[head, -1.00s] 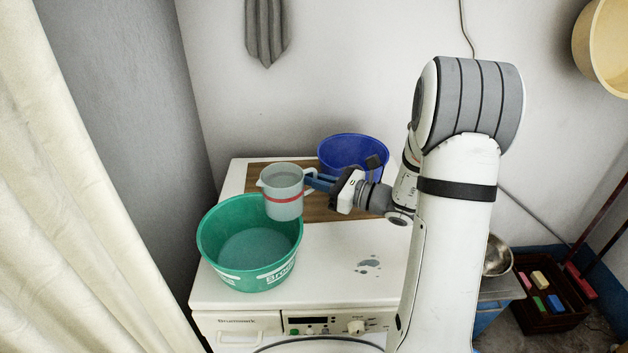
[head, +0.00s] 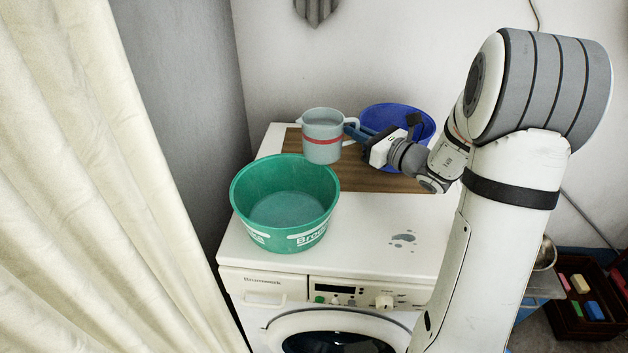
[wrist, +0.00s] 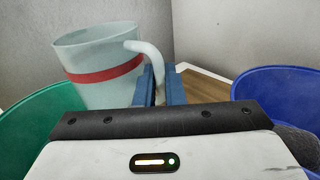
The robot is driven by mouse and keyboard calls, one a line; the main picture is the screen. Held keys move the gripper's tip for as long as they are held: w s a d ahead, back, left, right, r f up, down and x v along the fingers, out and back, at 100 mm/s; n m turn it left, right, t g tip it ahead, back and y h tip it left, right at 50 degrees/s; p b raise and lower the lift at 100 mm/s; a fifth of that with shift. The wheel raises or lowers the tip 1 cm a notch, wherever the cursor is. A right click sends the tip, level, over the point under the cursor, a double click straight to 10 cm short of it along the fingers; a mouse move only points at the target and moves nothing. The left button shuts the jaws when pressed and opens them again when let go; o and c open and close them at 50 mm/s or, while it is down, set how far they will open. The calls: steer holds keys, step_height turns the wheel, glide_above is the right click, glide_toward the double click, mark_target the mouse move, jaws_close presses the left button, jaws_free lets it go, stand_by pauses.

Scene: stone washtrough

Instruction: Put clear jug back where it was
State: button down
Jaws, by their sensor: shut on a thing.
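The clear jug (head: 322,141) is pale and translucent with a red band, and it is upright. My gripper (head: 352,130) is shut on its handle, on the jug's right side. In the wrist view the jug (wrist: 103,72) stands left of the blue fingers (wrist: 158,85), with the handle running down to them. In the head view the jug shows over the wooden board (head: 375,180), behind the green basin. I cannot tell whether its base touches the board.
The green basin (head: 245,205) with water in it stands at the front left of the white washing machine (head: 375,235). A blue basin (head: 425,125) stands at the back right, behind my gripper. The machine top is clear at the front right, apart from a small wet patch (head: 403,237).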

steer(key=w+d+r+m+t+h+b, duration=0.2)
steer(key=w+r+m+t+h+b, duration=0.15)
steer(key=b, duration=0.25)
steer(key=shift+g+h, duration=0.25)
steer(key=shift+h, duration=0.4)
steer(key=f, duration=0.4)
steer(key=f+b, duration=0.1)
steer(key=f, duration=0.4)
steer(key=f+b, duration=0.1)
steer(key=f, duration=0.4)
steer(key=shift+w+a, duration=0.1)
steer(key=shift+w, duration=0.2)
steer(key=shift+f, duration=0.1)
steer(key=x, duration=0.4)
steer(key=shift+a+f, duration=0.1)
steer(key=shift+f, duration=0.5)
